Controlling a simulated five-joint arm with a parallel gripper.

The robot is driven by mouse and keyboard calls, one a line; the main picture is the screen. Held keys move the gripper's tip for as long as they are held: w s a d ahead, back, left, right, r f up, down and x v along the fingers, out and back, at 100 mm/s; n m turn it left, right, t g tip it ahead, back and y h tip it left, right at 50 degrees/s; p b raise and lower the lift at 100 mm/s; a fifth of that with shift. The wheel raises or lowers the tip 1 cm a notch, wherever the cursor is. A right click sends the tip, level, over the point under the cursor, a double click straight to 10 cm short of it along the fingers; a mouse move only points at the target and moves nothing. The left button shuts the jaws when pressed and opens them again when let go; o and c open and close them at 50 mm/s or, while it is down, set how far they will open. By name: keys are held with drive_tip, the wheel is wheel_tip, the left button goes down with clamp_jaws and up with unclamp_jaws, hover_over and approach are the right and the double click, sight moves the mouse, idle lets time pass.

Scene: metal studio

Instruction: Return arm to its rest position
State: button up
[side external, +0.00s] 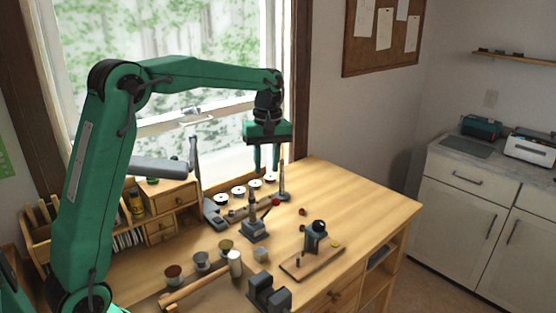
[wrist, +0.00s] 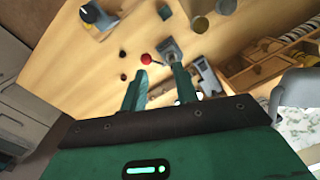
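My green gripper (side external: 267,170) hangs at the end of my raised, bent arm, above the back of the wooden workbench (side external: 345,195). Its two fingers point down and stand apart with a gap between them. In the wrist view the gripper (wrist: 161,73) also shows its fingers apart, with nothing held between them. A red ball (side external: 276,202) is below the gripper; it also shows in the wrist view (wrist: 146,59), just beyond the fingertips.
Below are a grey stand (side external: 254,230), a dark-knobbed device (side external: 316,236) on a board, several cups and a mallet (side external: 200,285). Wooden drawers (side external: 165,205) and a window are behind. The bench's right end is clear.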

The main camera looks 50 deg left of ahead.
drive_tip(key=s+d+r+m+t, duration=0.2)
drive_tip(key=s+d+m, duration=0.15)
drive_tip(key=s, duration=0.35)
drive_tip(key=s+d+r+m+t, duration=0.1)
drive_tip(key=s+d+r+m, duration=0.1)
drive_tip(key=s+r+m, duration=0.3)
drive_tip(key=s+d+f+m+t, duration=0.3)
drive_tip(key=s+f+m, duration=0.2)
drive_tip(key=s, duration=0.7)
drive_tip(key=shift+s+f, duration=0.35)
drive_tip(key=shift+f, duration=0.35)
